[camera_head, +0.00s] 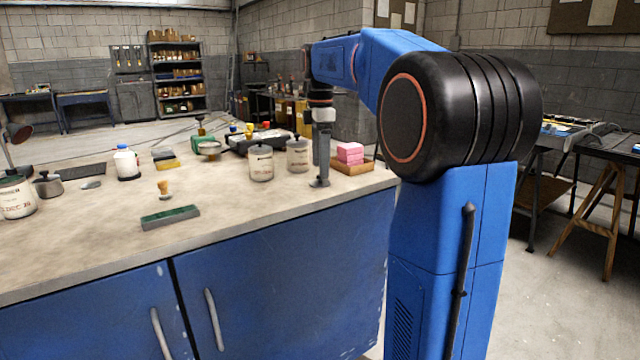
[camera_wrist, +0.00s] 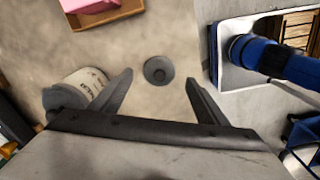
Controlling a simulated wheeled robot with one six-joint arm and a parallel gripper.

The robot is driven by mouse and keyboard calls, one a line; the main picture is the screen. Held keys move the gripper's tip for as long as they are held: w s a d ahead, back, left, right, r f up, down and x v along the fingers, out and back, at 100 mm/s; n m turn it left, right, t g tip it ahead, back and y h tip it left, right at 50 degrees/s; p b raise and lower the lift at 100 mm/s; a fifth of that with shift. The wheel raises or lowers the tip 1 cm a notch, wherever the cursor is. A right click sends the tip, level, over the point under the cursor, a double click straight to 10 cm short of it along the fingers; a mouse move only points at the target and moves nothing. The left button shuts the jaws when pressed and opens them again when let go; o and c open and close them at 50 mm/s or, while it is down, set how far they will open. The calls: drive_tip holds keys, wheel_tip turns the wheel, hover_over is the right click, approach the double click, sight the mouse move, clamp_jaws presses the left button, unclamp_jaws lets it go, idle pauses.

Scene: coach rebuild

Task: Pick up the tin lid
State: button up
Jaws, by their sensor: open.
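In the head view my gripper (camera_head: 321,160) points down over the right end of the bench. A dark patch at its lower end there may be the lid or the fingertips; I cannot tell which. How high the fingers are above the lid is unclear.
A white labelled tin (camera_head: 298,155) stands just left of my gripper, close to one finger in the wrist view (camera_wrist: 88,82). Another tin (camera_head: 261,164) stands further left. The bench front (camera_head: 270,215) is clear.

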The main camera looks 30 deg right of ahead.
sight(320, 180)
drive_tip(key=shift+f, duration=1.75)
drive_tip(key=c, duration=1.1)
drive_tip(key=shift+r, duration=0.1)
